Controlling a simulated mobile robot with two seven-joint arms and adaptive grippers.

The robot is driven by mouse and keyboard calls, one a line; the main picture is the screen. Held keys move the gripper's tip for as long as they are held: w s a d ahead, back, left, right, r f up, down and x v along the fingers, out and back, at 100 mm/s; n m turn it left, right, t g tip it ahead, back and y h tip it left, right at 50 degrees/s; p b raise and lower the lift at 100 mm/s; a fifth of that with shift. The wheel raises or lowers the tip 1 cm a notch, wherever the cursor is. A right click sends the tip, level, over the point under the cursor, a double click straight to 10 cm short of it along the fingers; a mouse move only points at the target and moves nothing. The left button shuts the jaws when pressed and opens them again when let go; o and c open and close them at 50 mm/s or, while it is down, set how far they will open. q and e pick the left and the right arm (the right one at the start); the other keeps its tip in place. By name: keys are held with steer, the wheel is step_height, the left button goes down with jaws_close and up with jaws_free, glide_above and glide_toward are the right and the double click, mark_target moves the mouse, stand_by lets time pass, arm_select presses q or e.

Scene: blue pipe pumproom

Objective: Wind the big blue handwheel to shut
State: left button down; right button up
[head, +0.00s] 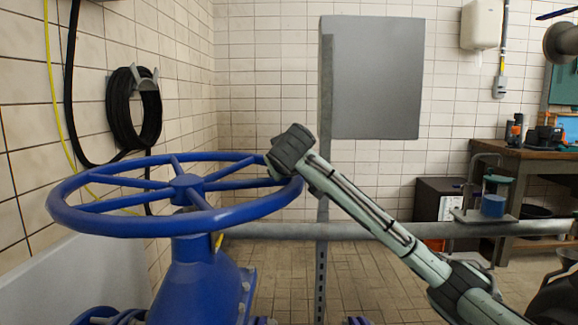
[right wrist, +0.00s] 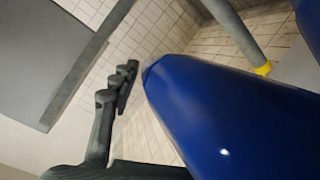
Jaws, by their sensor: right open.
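The big blue handwheel (head: 186,184) lies nearly flat on a blue valve body (head: 192,275) at the left of the head view. My right gripper (head: 276,166) is at the wheel's right-hand rim, its arm reaching in from the right. In the right wrist view one dark finger (right wrist: 118,100) stands to the left of the large blue rim (right wrist: 205,110), with a strip of wall visible beside it. The gripper is open; the other finger is hidden, so I cannot tell whether the rim is between the fingers or touched. My left gripper is out of view.
A grey pipe (head: 390,230) runs across behind the wheel, with an upright grey post (head: 322,240). A coiled black hose (head: 124,110) hangs on the left wall. A wooden workbench (head: 545,160) stands at the right. The tiled floor between is mostly clear.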

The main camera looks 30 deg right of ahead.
mark_target(290, 178)
steer(key=v, duration=1.1)
steer(key=shift+s+a, duration=0.1)
steer(key=shift+s, duration=0.15)
